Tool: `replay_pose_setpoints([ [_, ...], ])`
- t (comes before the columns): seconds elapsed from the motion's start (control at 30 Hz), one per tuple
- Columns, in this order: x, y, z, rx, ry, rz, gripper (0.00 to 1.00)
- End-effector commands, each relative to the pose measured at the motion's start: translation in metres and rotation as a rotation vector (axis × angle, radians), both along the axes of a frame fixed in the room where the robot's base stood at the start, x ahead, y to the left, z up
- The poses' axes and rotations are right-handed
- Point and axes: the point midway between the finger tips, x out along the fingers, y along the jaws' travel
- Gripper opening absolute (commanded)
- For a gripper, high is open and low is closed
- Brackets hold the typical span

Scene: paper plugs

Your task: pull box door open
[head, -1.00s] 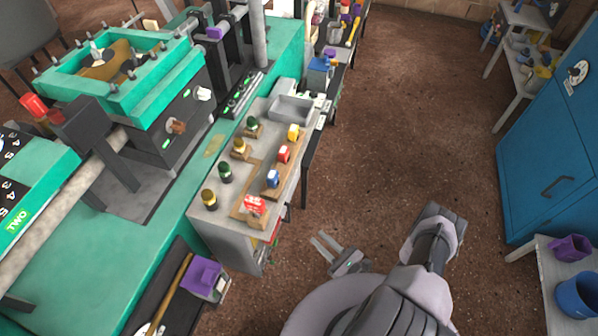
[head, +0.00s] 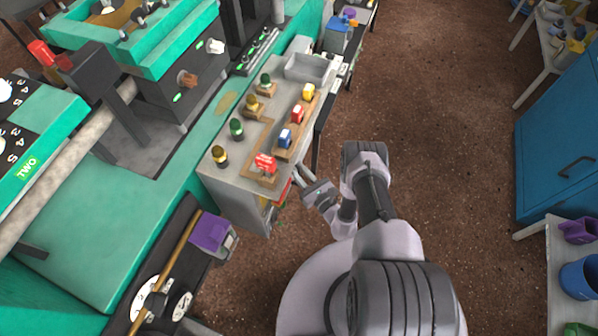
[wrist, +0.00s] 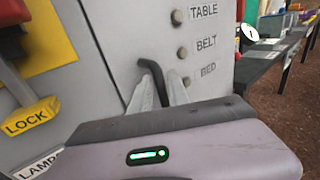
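The grey box (head: 232,190) stands beside the green machine in the head view. Its grey door face (wrist: 110,40) fills much of the wrist view and carries the labels TABLE, BELT and BED. A dark hooked handle (wrist: 152,68) sticks out of this face. My gripper (head: 302,174) is at the box's right side, low down. In the wrist view its two pale fingers (wrist: 160,88) point at the door, apart, with the handle between them. I cannot tell whether either finger touches the handle. The door looks shut.
Several coloured plugs stand on the box top, with a red one (head: 265,162) near the front corner. A red lever with a yellow LOCK tag (wrist: 30,116) is left of the handle. Brown floor (head: 440,150) is clear to the right, towards a blue cabinet (head: 560,140).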

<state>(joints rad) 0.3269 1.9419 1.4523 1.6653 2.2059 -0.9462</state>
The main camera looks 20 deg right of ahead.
Motion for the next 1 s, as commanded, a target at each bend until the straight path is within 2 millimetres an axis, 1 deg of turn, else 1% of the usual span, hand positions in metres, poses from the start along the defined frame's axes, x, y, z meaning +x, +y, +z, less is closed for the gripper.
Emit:
replay_pose_setpoints([
  [0.23,0.0012,0.0002,0.0007,0.0,0.0,0.0,0.22],
  [0.27,0.0012,0.0002,0.0007,0.0,0.0,0.0,0.2],
  [0.3,0.0011,0.0002,0.0006,0.0,0.0,0.0,0.12],
  [0.37,0.0011,0.0002,0.0006,0.0,0.0,0.0,0.0],
  [1.0,0.0006,0.0003,0.0002,0.0,0.001,0.001,0.0],
])
